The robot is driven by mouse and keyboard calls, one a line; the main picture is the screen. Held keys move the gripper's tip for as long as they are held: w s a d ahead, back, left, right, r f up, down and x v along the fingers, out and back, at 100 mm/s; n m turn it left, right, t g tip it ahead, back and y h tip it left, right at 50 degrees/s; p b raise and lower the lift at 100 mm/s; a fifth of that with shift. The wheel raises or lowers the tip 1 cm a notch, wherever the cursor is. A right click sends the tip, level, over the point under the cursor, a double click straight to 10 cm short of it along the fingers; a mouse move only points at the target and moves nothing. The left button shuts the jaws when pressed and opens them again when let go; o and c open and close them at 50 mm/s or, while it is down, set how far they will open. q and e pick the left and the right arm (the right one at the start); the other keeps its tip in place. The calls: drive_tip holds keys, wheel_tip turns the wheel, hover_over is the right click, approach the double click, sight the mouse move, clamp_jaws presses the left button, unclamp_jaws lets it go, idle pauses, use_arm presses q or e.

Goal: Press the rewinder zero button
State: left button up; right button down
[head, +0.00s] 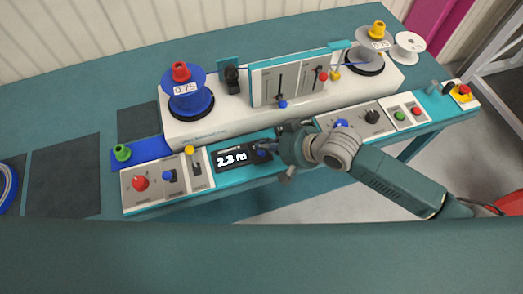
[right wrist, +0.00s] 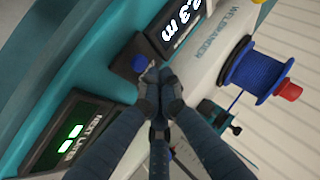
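The rewinder's small display (head: 232,157) reads about 2.3 m; part of it shows in the right wrist view (right wrist: 180,22). A blue button (right wrist: 138,63) sits on a dark panel beside the display, probably the zero button; it shows small in the head view (head: 262,154). My right gripper (right wrist: 161,76) has its fingertips together with nothing between them. The tips appear right beside the blue button; I cannot tell whether they touch it. In the head view my right gripper (head: 275,143) reaches over the front panel, partly hiding it. My left gripper is not in view.
A blue cable reel (head: 187,95) stands on the white rewinder body at left, a pale reel (head: 372,48) at right. A red knob (head: 140,183) and other controls line the front panels. A green-lit display (right wrist: 68,138) lies near the gripper. Dark mats (head: 66,175) lie at left.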

sight(264, 153)
drive_tip(key=shift+f, duration=0.2)
idle(0.6)
drive_tip(key=shift+f, duration=0.2)
drive_tip(key=shift+f, duration=0.45)
idle(0.8)
drive_tip(key=shift+r+p, duration=0.85)
drive_tip(key=shift+p, duration=0.2)
wheel_tip(264, 153, up, 5)
drive_tip(key=p, duration=0.5)
drive_tip(key=shift+p, duration=0.35)
